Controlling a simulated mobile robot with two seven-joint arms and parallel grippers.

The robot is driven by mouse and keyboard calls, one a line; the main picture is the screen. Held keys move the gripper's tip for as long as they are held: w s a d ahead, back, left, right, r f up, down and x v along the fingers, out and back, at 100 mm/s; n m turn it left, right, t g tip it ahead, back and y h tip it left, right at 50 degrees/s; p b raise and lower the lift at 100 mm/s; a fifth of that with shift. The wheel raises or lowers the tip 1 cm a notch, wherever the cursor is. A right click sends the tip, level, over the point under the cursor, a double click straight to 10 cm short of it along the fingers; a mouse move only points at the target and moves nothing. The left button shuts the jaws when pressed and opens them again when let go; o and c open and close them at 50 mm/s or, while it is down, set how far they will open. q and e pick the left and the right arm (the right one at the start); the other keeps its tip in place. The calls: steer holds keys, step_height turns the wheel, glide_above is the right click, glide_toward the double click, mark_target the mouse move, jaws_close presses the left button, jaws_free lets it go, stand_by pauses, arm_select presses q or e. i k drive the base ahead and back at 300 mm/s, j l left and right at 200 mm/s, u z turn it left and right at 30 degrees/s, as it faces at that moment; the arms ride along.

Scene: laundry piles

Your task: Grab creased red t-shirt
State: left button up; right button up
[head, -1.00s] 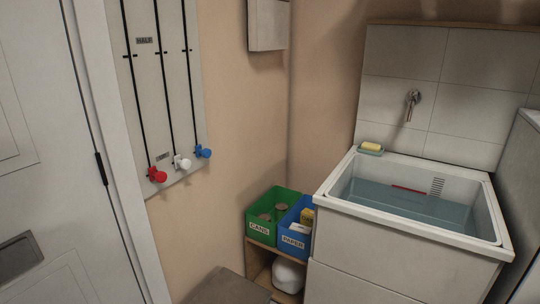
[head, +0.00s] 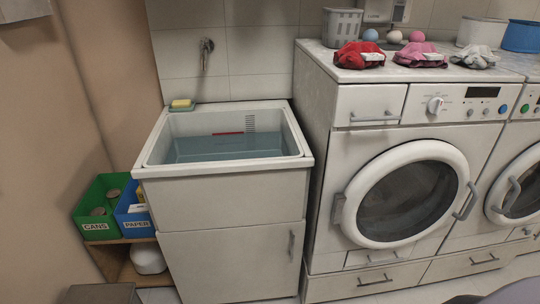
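The creased red t-shirt (head: 358,54) lies in a crumpled heap on top of the washing machine, near its left front edge, with a small white label or tag on it. A pink crumpled garment (head: 421,54) and a grey-white one (head: 474,56) lie in a row to its right, each also with a white tag. Neither of my grippers shows in the head view.
The washing machine (head: 325,145) has a round door and a drawer. A water-filled sink (head: 225,170) stands to its left. Green (head: 96,228) and blue (head: 133,224) bins sit on a low shelf. Behind the garments are a grey basket (head: 342,28) and several balls (head: 393,37).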

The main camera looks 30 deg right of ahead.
mark_target(353, 55)
steer(key=z, duration=1.35)
steer(key=i+j+z, duration=0.15)
